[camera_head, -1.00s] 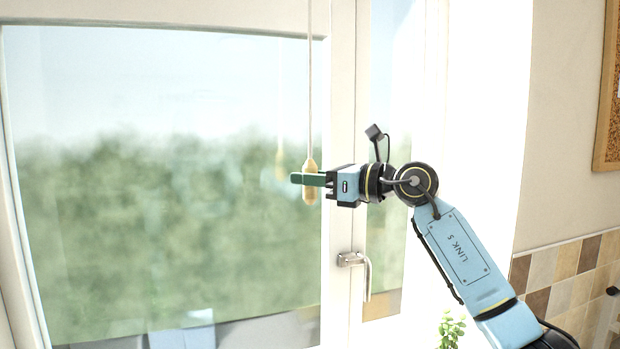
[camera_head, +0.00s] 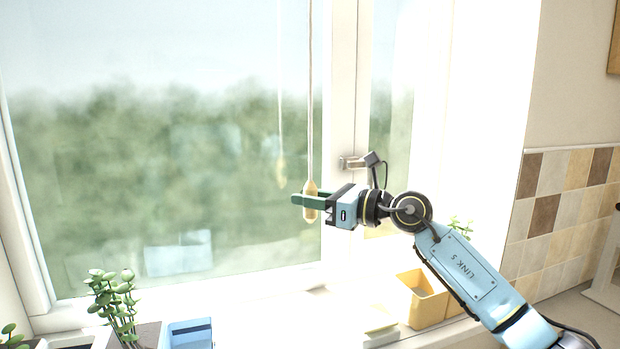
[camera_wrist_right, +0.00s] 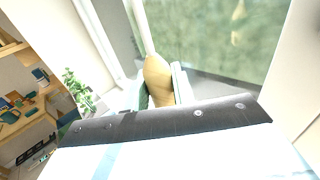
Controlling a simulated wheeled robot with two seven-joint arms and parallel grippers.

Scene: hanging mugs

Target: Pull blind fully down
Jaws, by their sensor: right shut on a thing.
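A wooden pull knob (camera_head: 310,213) hangs on a pale cord (camera_head: 310,90) in front of the window in the head view. My right gripper (camera_head: 309,200) is shut on the knob, its green fingers reaching across it from the right. The wrist view also shows the knob (camera_wrist_right: 157,80) between the fingers, with its lower part hidden by the gripper body. The cord runs up out of the head view. The blind itself does not show in any current view. My left gripper is not in view.
Behind the knob is the window pane (camera_head: 150,180) with its handle (camera_head: 352,162). Below, the sill holds a potted plant (camera_head: 118,300), a blue box (camera_head: 190,333) and a yellow pot (camera_head: 421,298). A tiled wall (camera_head: 565,205) is at the right.

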